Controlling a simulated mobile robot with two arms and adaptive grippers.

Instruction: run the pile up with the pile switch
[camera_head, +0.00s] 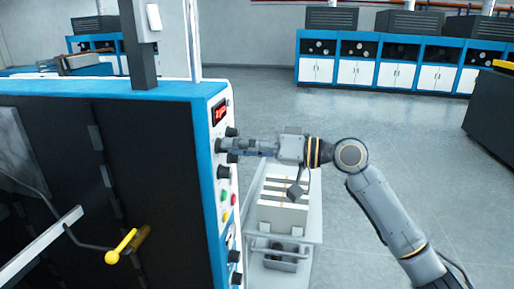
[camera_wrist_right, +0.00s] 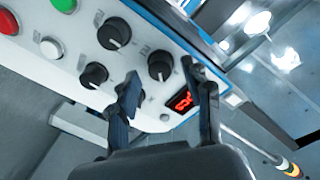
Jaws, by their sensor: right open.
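The control panel (camera_head: 227,180) is on the end of the blue and white machine and carries several black knobs. I cannot tell which is the pile switch. My right gripper (camera_head: 231,151) points left at the upper knobs. In the right wrist view, my gripper (camera_wrist_right: 167,84) has its two fingers apart, with one black knob (camera_wrist_right: 161,65) showing between the tips. Contact cannot be judged. Two other black knobs, an upper one (camera_wrist_right: 114,33) and a lower one (camera_wrist_right: 94,75), are left of it. A stack of pale blocks (camera_head: 283,213), possibly the pile, is beside the panel. My left gripper is out of view.
The red display (camera_wrist_right: 181,99) is close to the right finger. Green (camera_wrist_right: 64,4), red (camera_wrist_right: 8,22) and white (camera_wrist_right: 51,47) buttons share the panel. A yellow-handled lever (camera_head: 121,246) sticks out at front left. Open floor (camera_head: 400,130) lies to the right, before blue-white cabinets (camera_head: 395,68).

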